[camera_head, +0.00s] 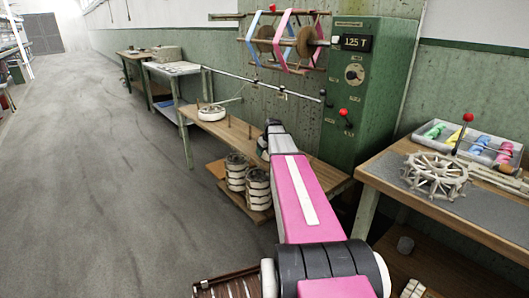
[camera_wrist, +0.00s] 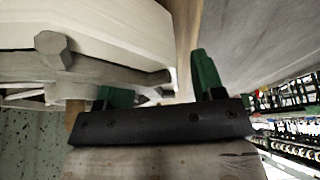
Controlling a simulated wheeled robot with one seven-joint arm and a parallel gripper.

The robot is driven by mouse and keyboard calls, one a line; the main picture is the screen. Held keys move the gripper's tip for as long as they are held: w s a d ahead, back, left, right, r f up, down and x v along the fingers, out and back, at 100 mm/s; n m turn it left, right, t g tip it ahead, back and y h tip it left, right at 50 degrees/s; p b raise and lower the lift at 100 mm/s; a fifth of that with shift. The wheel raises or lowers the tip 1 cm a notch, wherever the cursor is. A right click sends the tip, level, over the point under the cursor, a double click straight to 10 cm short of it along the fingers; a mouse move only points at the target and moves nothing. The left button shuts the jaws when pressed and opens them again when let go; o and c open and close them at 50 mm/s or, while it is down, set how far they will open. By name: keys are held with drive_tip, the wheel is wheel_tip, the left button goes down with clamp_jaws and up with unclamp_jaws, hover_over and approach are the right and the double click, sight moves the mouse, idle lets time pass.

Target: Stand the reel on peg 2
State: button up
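Several upright wooden pegs (camera_head: 250,131) stand on the low wooden bench in the head view. I see no numbers on them, so I cannot tell which is peg 2. A white round reel (camera_head: 211,112) is at the bench's left part. A pale spoked wooden reel (camera_head: 435,175) rests on the right-hand table. My gripper is hidden beyond my pink arm in the head view. In the wrist view my gripper (camera_wrist: 160,90) has its green fingers apart. A large cream-white piece (camera_wrist: 100,25) fills the upper left and reaches between them; I cannot tell whether they touch it.
White wound spools (camera_head: 257,188) stand on the bench's lower shelf. A green machine (camera_head: 375,95) with a red-knobbed lever is behind the bench. A tray (camera_head: 470,141) of coloured skeins lies on the right table. The floor on the left is clear.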

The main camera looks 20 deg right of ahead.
drive_tip(key=v, duration=1)
drive_tip(key=shift+s+r, duration=0.1)
drive_tip(key=shift+r, duration=0.25)
drive_tip(key=s+a+f+m+g, duration=0.1)
drive_tip(key=s+a+f, duration=0.5)
drive_tip(key=s, duration=0.3)
drive_tip(key=s+a+f+m+g+h, duration=0.1)
drive_tip(key=s+a+f+g, duration=0.1)
drive_tip(key=s+a+f, duration=0.5)
drive_tip(key=s+a+f+m+g, duration=0.1)
drive_tip(key=s+a+f+m, duration=0.1)
drive_tip(key=s+a+f, duration=0.5)
drive_tip(key=s+a, duration=0.1)
drive_tip(key=s, duration=0.5)
drive_tip(key=shift+a+h, duration=0.3)
drive_tip(key=shift+a, duration=0.1)
